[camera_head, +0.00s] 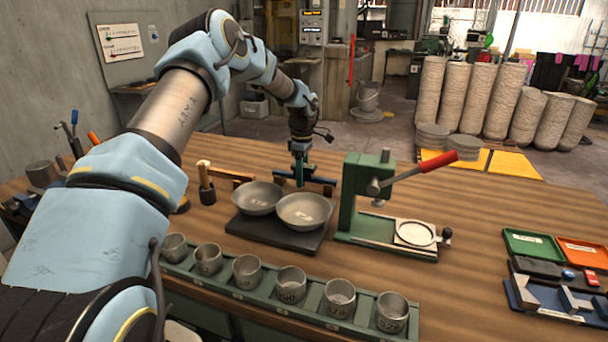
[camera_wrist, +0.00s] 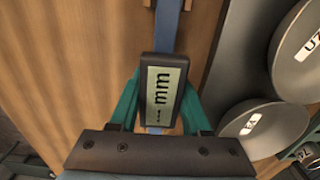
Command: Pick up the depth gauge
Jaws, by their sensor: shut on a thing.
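The depth gauge (camera_wrist: 163,85) has a dark body with a pale display marked "mm" and a blue bar running up the wrist view. The teal fingers of my gripper (camera_wrist: 158,100) are on either side of its body, shut on it. In the head view, my gripper (camera_head: 299,178) points down behind the two bowls, over the dark and blue gauge (camera_head: 319,186). The gauge is low over the wooden table or resting on it; I cannot tell which. Part of it is hidden by my fingers and the bowls.
Two grey bowls (camera_head: 304,210) sit on a dark slab (camera_head: 275,236) in front of my gripper. A green press (camera_head: 364,195) with a red handle stands to the right. Several metal cups fill a green rack (camera_head: 265,298) at the front.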

